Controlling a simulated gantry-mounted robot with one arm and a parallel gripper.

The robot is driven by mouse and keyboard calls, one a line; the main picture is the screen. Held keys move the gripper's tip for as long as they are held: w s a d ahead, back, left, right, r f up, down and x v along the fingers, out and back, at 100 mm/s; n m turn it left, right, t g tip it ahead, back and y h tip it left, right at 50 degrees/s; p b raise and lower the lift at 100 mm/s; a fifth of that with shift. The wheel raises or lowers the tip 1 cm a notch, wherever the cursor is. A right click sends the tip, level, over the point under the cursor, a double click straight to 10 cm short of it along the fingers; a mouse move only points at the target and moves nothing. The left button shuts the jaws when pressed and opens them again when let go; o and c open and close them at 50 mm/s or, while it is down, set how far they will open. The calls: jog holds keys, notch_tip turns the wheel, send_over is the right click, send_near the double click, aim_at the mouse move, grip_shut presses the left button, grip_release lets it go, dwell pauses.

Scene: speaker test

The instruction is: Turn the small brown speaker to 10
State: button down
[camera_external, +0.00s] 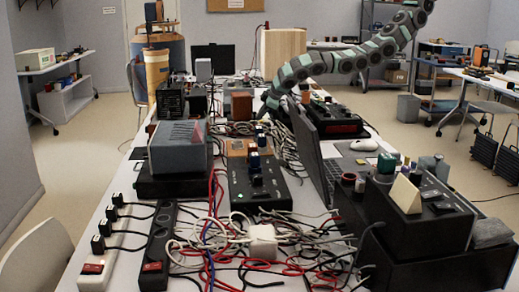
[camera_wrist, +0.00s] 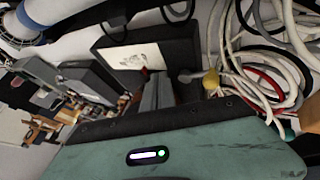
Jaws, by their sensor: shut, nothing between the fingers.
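A small reddish-brown box (camera_external: 241,106), which looks like the small brown speaker, stands among the equipment in the middle of the crowded table. Its knob and any scale are too small to make out. My arm reaches in from the upper right, and my gripper (camera_external: 267,103) hangs low just to the right of this box. I cannot tell whether they touch. In the wrist view, my gripper's grey fingers (camera_wrist: 158,93) show beyond the green wrist housing, shut and with nothing visible between them. The speaker cannot be clearly made out in that view.
A grey box (camera_external: 178,147) and a black control box with knobs (camera_external: 258,185) stand nearer the camera. A laptop (camera_external: 312,155) and a black device with a red display (camera_external: 335,122) stand to the right. Loose white cables (camera_wrist: 255,70) lie close to my gripper.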

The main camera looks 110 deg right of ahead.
jog(key=shift+d, duration=0.1)
dwell(0.3)
jog(key=shift+s+d, duration=0.25)
jog(key=shift+d, duration=0.5)
